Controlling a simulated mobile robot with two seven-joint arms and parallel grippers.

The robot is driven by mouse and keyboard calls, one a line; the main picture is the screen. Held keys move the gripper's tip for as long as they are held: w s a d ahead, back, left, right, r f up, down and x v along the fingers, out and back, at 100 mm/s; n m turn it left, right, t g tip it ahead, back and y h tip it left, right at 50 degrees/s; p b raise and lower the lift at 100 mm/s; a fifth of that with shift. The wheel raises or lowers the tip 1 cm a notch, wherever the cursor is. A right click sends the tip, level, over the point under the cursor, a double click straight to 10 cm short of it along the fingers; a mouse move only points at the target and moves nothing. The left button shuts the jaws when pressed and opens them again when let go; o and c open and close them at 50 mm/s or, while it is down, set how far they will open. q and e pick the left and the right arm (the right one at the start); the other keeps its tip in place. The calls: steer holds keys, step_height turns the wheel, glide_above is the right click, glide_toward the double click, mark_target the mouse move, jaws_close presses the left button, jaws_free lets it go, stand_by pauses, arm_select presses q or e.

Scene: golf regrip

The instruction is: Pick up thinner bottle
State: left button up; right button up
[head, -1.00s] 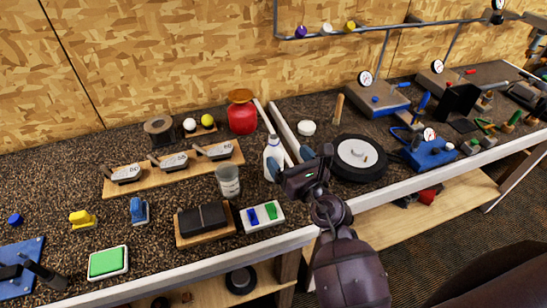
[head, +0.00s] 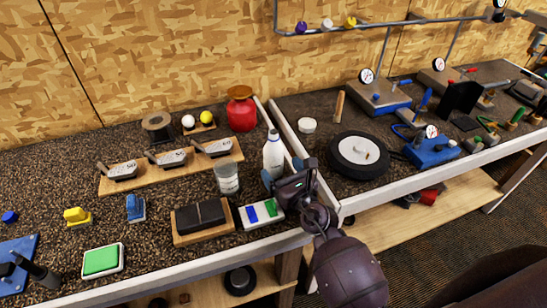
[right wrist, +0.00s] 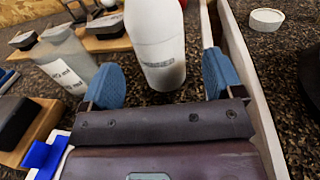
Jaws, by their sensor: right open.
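The thinner bottle (head: 273,153) is a white bottle with a narrow top, standing upright near the bench's front edge. It also shows large in the right wrist view (right wrist: 158,45), with a small dark label low on its side. My right gripper (head: 289,173) is open, with blue finger pads spread. It is just in front of the bottle in the head view. In the right wrist view the bottle stands beyond and roughly between the two pads (right wrist: 160,82), with no contact visible. My left gripper is not in view.
A grey labelled cup (head: 227,178) stands left of the bottle. A white tray with blue and green pieces (head: 261,214) and a dark block on wood (head: 201,217) lie in front. A raised bench divider (head: 287,128) runs close on the right. A red container (head: 241,112) stands behind.

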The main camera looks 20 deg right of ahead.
mark_target(279, 165)
steer(key=shift+w+a, duration=0.25)
steer(key=shift+w, duration=1.05)
steer(key=shift+w+a, duration=0.2)
steer(key=shift+w, duration=1.05)
steer(key=c, duration=1.1)
